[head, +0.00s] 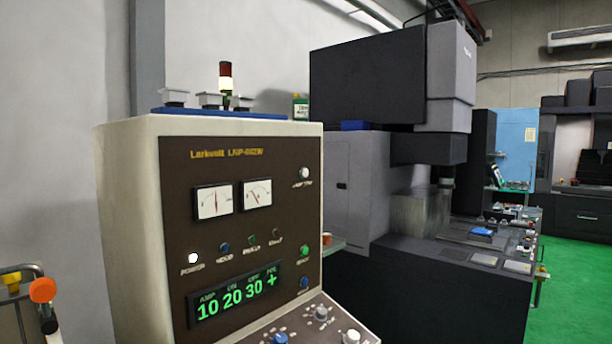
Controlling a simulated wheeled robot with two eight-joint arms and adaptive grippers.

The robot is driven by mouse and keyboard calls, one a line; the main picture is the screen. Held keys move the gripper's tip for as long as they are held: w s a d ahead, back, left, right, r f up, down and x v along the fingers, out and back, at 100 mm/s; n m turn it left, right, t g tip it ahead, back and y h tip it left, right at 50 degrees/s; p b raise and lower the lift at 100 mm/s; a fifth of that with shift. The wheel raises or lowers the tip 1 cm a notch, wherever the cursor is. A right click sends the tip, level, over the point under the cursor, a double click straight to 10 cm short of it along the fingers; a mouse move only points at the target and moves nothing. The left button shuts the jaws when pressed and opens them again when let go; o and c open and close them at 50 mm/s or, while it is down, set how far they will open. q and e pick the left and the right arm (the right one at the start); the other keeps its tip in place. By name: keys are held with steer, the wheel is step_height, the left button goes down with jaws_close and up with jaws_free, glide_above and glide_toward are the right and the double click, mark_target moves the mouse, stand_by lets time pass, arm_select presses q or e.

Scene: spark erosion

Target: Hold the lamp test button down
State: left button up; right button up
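The control cabinet (130,215) is cream with a dark brown front panel and stands at left of centre. A small whitish round button (304,172) sits at the panel's upper right. The label under it is blurred but looks like "LAMP TEST". A row of small indicators shows below the two meters. The power lamp (193,258) is white and bright, and the others in the row look dark. Neither of my grippers is in view, and nothing touches the button.
Two dial meters (213,202) and a green display (236,292) share the panel. Knobs (320,313) stand on the sloping ledge below. A large dark machine (380,80) stands behind to the right. An orange knob (43,290) is at far left. Green floor (575,270) is clear at right.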

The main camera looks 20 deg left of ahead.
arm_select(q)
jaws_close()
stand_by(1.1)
